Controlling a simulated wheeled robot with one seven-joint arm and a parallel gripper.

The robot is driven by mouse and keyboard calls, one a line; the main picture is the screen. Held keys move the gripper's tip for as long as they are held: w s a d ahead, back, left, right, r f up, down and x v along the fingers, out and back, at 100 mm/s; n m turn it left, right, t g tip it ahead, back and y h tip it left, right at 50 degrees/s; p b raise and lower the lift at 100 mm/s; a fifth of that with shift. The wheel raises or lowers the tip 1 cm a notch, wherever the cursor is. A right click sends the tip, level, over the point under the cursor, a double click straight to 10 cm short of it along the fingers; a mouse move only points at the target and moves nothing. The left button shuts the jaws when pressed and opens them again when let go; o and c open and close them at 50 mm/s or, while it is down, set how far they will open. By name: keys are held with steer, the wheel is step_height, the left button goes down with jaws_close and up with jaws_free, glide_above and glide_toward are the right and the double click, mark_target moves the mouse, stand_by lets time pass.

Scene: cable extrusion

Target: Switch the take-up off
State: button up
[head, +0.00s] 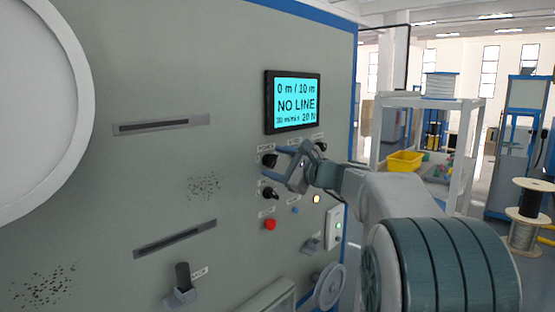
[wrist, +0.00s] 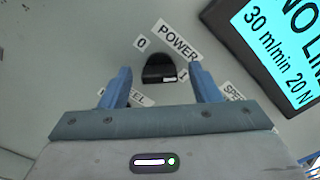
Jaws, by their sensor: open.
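The machine's grey panel carries a black POWER knob (wrist: 160,68), with a 0 label at its upper left and a 1 label at its lower right in the wrist view. A small white mark shows on the knob's lower side; I cannot tell surely which label it points to. The knob also shows in the head view (head: 269,160). My gripper (wrist: 160,72) is open, with its blue fingers on either side of the knob and gaps between; in the head view it (head: 280,165) reaches the panel from the right. The screen (head: 297,101) reads "NO LINE", 0 m / 10 m.
Below the POWER knob are another black knob (head: 270,193), a red button (head: 269,224) and a blue button (head: 295,210). A third knob (head: 320,147) and a lit yellow lamp (head: 317,199) are near my gripper. A shelf with a yellow bin (head: 405,161) stands behind.

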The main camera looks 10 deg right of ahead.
steer(key=shift+w+a, duration=0.15)
steer(key=shift+w, duration=0.05)
steer(key=c, duration=1)
